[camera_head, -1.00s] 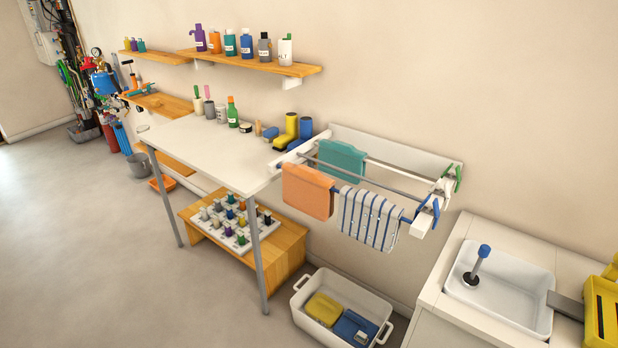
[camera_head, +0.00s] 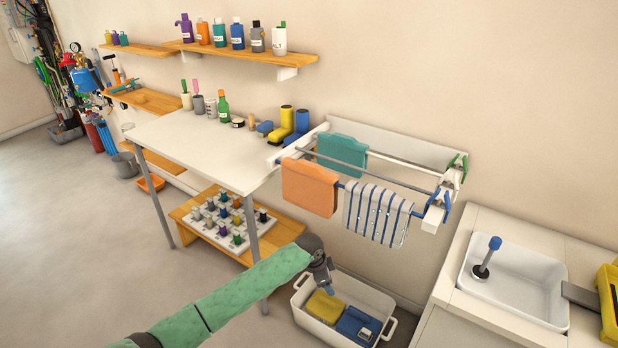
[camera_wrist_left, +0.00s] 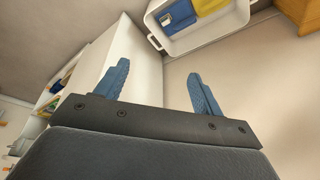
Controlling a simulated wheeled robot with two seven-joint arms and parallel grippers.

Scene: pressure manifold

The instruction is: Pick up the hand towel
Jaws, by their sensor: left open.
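Three cloths hang on the wall-mounted drying rack (camera_head: 398,152): an orange one (camera_head: 308,190) and a blue-and-white striped one (camera_head: 377,214) on the front bar, and a teal one (camera_head: 341,153) on a bar behind. I cannot tell from looks alone which is the hand towel. My left gripper (camera_head: 328,289) is low in front of the rack, below the orange and striped cloths and apart from them. In the left wrist view its two blue fingers (camera_wrist_left: 161,86) are spread with nothing between them. My right gripper is not in view.
A white tub (camera_head: 312,318) with yellow and blue items sits below the rack, near my left gripper. A white table (camera_head: 190,145) stands left. A counter with a sink (camera_head: 512,285) stands right. Clips (camera_head: 447,185) are on the rack's right end.

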